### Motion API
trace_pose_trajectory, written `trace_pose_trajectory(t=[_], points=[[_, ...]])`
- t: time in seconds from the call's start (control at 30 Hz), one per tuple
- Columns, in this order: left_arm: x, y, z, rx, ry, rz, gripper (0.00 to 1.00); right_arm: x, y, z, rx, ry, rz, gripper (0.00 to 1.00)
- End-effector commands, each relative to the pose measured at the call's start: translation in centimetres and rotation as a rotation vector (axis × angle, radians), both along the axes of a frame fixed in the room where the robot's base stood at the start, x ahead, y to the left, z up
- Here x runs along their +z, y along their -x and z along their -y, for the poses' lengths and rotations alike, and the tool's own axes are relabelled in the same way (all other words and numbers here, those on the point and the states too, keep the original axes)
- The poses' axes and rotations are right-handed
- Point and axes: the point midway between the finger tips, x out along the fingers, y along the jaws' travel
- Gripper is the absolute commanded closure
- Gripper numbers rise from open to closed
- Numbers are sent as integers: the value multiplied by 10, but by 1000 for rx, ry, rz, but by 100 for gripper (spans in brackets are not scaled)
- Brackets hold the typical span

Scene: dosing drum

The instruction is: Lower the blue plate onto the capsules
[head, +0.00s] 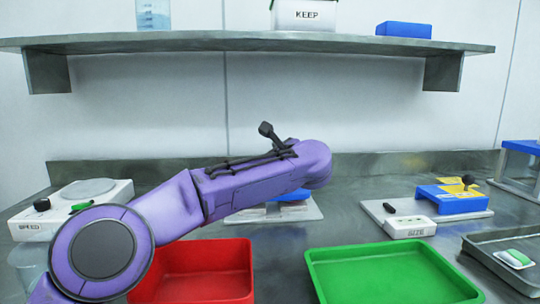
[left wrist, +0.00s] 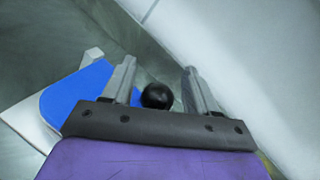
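The blue plate (left wrist: 78,93) shows in the left wrist view at the left, over a pale base (left wrist: 32,122). In the head view only a sliver of blue (head: 292,195) shows below my left arm, on a grey-white base plate (head: 248,215). My left gripper (left wrist: 159,67) is open, with its two fingers apart. A round black knob (left wrist: 157,96) appears between the fingers; I cannot tell whether they touch it. The gripper fingers are hidden behind the arm in the head view. No capsules can be made out at the plate. My right gripper is not in view.
A red bin (head: 205,272) and a green tray (head: 390,278) stand in front. At right are a blue block device (head: 455,202), a white labelled box (head: 410,227) and a grey tray (head: 485,240) holding a small pack. A SPEED unit (head: 75,205) stands left; a shelf (head: 250,41) hangs above.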

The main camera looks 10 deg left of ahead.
Motion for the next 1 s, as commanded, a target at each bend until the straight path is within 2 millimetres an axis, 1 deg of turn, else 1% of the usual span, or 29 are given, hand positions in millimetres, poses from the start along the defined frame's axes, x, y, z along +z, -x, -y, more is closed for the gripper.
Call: trace_pose_trajectory(t=[0.07, 0.17, 0.4, 0.5, 0.6, 0.7, 1.0], points=[[0, 1, 1, 0, 0, 0, 42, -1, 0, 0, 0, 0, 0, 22], [2, 10, 9, -1, -1, 2, 42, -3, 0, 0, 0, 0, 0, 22], [10, 55, 45, -4, -4, 2, 42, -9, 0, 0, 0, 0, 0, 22], [13, 69, 56, -2, -3, 2, 42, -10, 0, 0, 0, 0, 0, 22], [15, 78, 63, -1, 0, 2, 42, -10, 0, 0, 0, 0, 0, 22], [15, 82, 66, -1, 0, 0, 42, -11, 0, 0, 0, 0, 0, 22], [15, 82, 66, 0, -1, 1, 42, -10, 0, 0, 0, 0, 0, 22]])
